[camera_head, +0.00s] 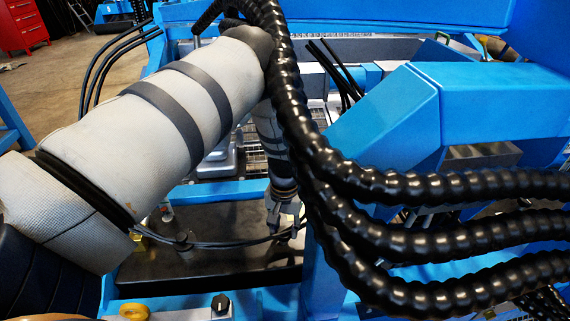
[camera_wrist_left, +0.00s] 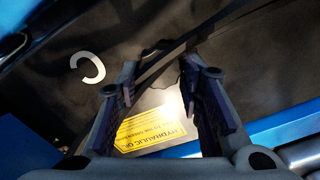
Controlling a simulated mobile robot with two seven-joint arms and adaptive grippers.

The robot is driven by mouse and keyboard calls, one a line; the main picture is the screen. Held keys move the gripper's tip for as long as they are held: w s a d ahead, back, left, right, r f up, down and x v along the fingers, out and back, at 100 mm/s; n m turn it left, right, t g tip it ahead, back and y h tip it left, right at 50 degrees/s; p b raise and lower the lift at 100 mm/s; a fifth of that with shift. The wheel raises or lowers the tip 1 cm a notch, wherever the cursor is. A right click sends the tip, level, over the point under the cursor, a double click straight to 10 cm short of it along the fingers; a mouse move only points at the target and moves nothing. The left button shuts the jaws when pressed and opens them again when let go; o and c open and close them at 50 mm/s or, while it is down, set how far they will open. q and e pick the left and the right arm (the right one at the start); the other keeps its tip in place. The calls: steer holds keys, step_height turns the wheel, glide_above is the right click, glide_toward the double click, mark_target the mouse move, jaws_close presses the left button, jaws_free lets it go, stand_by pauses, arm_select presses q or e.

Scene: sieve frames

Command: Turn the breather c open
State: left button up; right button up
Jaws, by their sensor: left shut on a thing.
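My left gripper (camera_head: 284,230) reaches down over the dark top of a tank (camera_head: 205,262). In the left wrist view, my gripper's two fingers (camera_wrist_left: 154,64) stand apart, with a dark part (camera_wrist_left: 160,47) between their tips. A white letter C (camera_wrist_left: 88,67) is painted to the left of the fingers. My right gripper is in neither view.
A yellow hydraulic oil label (camera_wrist_left: 150,128) lies behind the fingers. Thin black hoses (camera_head: 215,245) cross the tank top near my gripper. Thick ribbed black hoses (camera_head: 440,190) hang close on the right. Blue frame beams (camera_head: 225,190) border the tank.

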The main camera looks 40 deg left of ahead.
mark_target(283, 230)
arm_select(q)
steer(key=n, duration=0.4)
steer(key=shift+s+a, duration=0.1)
steer(key=shift+n, duration=2.1)
steer(key=o, duration=1.2)
steer(key=shift+c, duration=0.2)
step_height(283, 230, up, 12)
